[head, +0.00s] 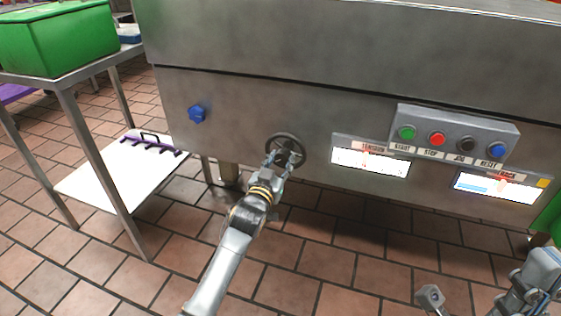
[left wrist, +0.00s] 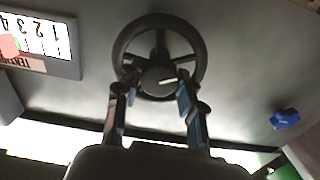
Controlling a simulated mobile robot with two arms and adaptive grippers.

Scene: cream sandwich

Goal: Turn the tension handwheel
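The dark round tension handwheel (head: 284,137) is on the front of the steel machine, left of the tension display (head: 370,160). In the left wrist view, the handwheel (left wrist: 196,45) shows its spokes and a hub with a white mark. My left gripper (head: 281,160) is at the lower part of the wheel. Its two fingers (left wrist: 154,105) are apart, one on each side of the hub; I cannot tell whether they touch it. My right gripper is only partly in view at the bottom right, and its opening is unclear.
A control box (head: 455,134) with several coloured buttons and a second display (head: 500,187) are to the right. A blue knob (head: 197,113) is left of the wheel. A steel table with a green crate (head: 58,40) stands at the left. The tiled floor in front is clear.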

